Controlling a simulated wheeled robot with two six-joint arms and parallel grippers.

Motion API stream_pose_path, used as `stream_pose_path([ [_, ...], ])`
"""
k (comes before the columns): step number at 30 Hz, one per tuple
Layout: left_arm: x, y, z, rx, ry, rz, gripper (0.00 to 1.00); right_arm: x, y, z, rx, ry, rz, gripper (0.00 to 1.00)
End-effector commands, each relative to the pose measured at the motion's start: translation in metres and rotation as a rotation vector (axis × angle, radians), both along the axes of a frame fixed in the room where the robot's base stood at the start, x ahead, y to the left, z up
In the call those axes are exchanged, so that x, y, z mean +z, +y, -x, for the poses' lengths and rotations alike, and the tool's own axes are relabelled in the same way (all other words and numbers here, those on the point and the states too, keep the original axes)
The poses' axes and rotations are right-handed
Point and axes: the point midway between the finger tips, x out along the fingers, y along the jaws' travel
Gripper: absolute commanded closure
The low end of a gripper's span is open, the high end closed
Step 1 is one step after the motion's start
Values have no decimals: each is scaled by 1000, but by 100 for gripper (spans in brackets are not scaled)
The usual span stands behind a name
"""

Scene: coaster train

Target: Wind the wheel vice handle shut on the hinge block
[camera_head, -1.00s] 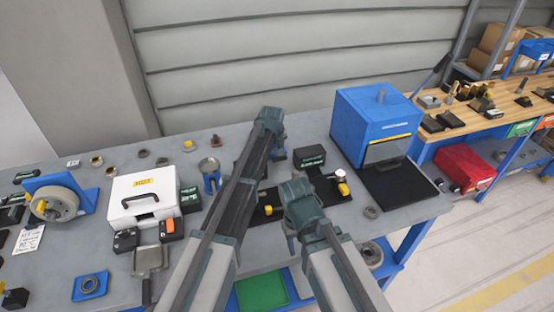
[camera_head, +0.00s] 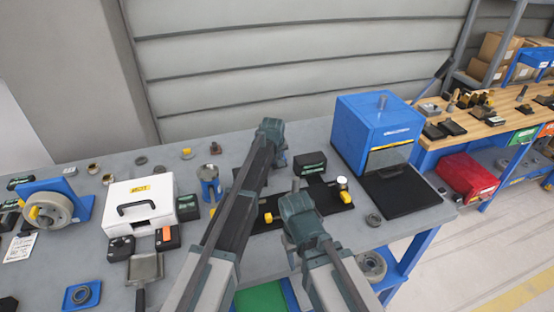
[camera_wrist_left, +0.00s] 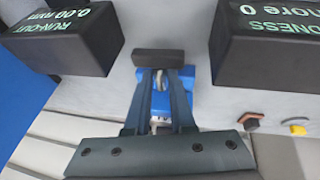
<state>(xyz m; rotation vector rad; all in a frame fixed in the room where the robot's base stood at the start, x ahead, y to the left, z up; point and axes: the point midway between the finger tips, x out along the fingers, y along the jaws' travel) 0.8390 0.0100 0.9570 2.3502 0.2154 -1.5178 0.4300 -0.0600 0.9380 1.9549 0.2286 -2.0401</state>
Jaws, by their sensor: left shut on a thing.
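In the left wrist view the blue vice (camera_wrist_left: 183,80) stands on the bench between two dark display boxes, partly hidden by my fingers. My left gripper (camera_wrist_left: 159,82) is shut on a small metal part, apparently the vice handle (camera_wrist_left: 158,76). A dark block (camera_wrist_left: 157,58), possibly the hinge block, shows just beyond the fingertips; I cannot tell whether the jaws touch it.
The run-out display (camera_wrist_left: 65,38) and hardness display (camera_wrist_left: 265,45) flank the left gripper closely. A blue machine (camera_head: 375,135) stands right, a white case (camera_head: 140,207) left, near a blue stand with a grey wheel (camera_head: 52,210). Free bench lies towards the wall.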

Motion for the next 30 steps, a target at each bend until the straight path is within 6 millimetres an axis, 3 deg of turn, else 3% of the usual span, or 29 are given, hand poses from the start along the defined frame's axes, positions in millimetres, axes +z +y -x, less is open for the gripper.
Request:
stream_pose_path([
  [15, -1, -10, -4, -2, 110, -336, 100, 1, 0, 0, 0, 0, 0, 50],
  [26, 0, -9, -2, 1, 117, -355, 100, 1, 0, 0, 0, 0, 0, 50],
  [27, 0, -9, -2, 1, 116, -354, 71, 1, 0, 0, 0, 0, 0, 50],
  [28, 0, -9, -2, 1, 116, -354, 66, 1, 0, 0, 0, 0, 0, 50],
  [30, 0, -9, -2, 1, 116, -354, 66, 1, 0, 0, 0, 0, 0, 50],
])
